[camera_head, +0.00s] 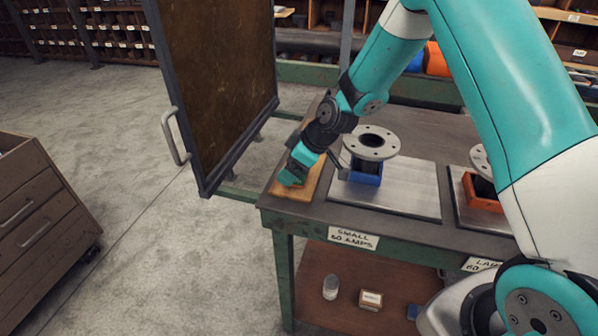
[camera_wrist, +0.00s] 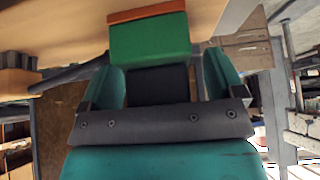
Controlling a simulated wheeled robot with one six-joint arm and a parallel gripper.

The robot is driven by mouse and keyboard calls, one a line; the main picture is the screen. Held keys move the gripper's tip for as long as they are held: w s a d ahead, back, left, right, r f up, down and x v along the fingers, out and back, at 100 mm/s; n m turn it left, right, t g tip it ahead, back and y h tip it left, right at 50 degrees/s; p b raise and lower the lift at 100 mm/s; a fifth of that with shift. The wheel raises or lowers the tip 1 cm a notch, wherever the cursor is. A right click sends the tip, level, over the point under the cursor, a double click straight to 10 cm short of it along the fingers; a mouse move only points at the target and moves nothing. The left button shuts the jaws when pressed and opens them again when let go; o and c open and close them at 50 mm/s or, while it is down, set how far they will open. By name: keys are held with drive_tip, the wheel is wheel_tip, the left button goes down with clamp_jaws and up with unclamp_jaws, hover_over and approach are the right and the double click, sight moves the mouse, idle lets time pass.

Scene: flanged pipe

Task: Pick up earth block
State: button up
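The earth block appears to be the green block (camera_wrist: 150,40) in the wrist view, with an orange-brown strip along its far edge. It lies just ahead of and partly between my fingertips. A small green part (camera_head: 292,178) shows in the head view at my gripper's end, over the wooden board (camera_head: 282,190). My gripper (camera_wrist: 163,68) is open, its teal fingers to the left and right of the block's near end. A gap shows between the right finger and the block. Contact on the left is unclear. My gripper hides most of the block in the head view.
A flanged pipe (camera_head: 372,142) in a blue holder (camera_head: 362,177) stands on a metal plate right of my gripper. A second plate has an orange holder (camera_head: 482,195). A dark panel with a handle (camera_head: 170,135) stands left of the bench.

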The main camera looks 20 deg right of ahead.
drive_tip(key=c, duration=0.9)
drive_tip(key=shift+o, duration=0.2)
drive_tip(key=shift+r, duration=0.1)
